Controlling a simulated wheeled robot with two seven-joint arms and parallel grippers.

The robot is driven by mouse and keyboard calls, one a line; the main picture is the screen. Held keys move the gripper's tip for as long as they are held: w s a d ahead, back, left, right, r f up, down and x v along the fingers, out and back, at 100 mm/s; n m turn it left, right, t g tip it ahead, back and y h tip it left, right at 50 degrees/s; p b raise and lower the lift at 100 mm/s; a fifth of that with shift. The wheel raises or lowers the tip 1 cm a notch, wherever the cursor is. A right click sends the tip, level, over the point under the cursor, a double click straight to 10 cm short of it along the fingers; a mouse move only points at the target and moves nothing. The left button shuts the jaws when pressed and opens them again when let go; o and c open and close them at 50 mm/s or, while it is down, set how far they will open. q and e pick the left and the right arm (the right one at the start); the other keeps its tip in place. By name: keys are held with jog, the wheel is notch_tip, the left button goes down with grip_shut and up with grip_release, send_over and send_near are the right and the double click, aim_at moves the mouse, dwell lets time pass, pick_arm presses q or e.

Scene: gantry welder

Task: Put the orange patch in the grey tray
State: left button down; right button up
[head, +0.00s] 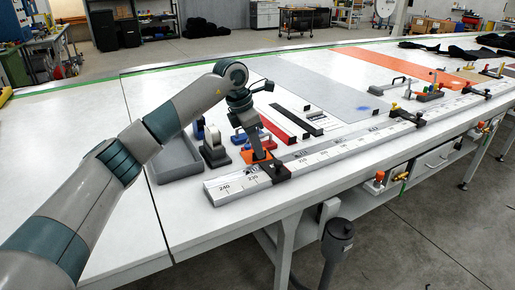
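The orange patch (258,156) shows as a small orange piece at the near edge of the table, by the long ruler bar and a black clamp. My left gripper (256,148) points down right at it, and its fingertips are too small and covered to show whether they are closed on it. The grey tray (181,172) is a shallow open box on the white table, to the left of the gripper and partly hidden behind my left arm. My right gripper is not in view.
The ruler bar (228,188) with black clamps runs along the front edge. A tape dispenser (213,150), blue-handled items, a red bar (277,130) and a black bar (297,120) lie close behind the gripper. A larger orange sheet (365,68) lies further back. The table's left part is clear.

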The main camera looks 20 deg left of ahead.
pick_arm(q)
jog(key=s+d+f+m+g+y, duration=0.1)
jog(key=s+f+m, duration=0.3)
jog(key=s+m, duration=0.9)
jog(key=s+d+f+m+g+y, duration=0.1)
jog(key=s+d+f+m+g, duration=0.2)
jog(key=s+m, duration=1)
jog(key=s+f+g, duration=0.1)
jog(key=s+f, duration=0.1)
jog(key=s, duration=0.1)
jog(key=shift+s+d+f+g+y, duration=0.15)
jog(key=shift+f+g+y, duration=0.1)
jog(key=shift+g+y, duration=0.05)
